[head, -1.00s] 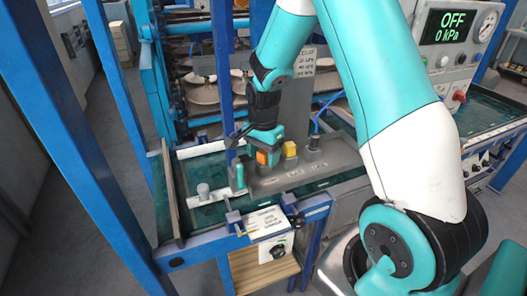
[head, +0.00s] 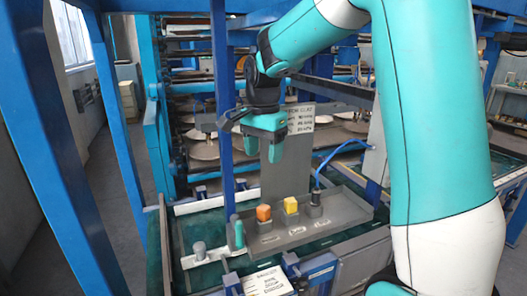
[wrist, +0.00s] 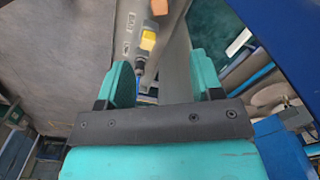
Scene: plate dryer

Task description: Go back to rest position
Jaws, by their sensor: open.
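My gripper (head: 263,148) hangs open and empty in the head view, pointing down above the grey tray (head: 345,212). It is well clear of the tray, with its two teal fingers apart. In the wrist view my gripper (wrist: 160,62) shows both teal fingers spread with nothing held between them. On the tray stand an orange block-topped piece (head: 264,213), a yellow block-topped piece (head: 290,205) and a black fitting (head: 315,198) with a blue hose. The yellow piece (wrist: 148,40) also shows beyond the fingers in the wrist view.
A blue upright post (head: 225,110) stands close left of my gripper. A grey plate with printed text (head: 300,118) stands just behind it. Racks with round plates (head: 203,150) lie further back. A small teal piece (head: 237,232) stands at the tray's left end.

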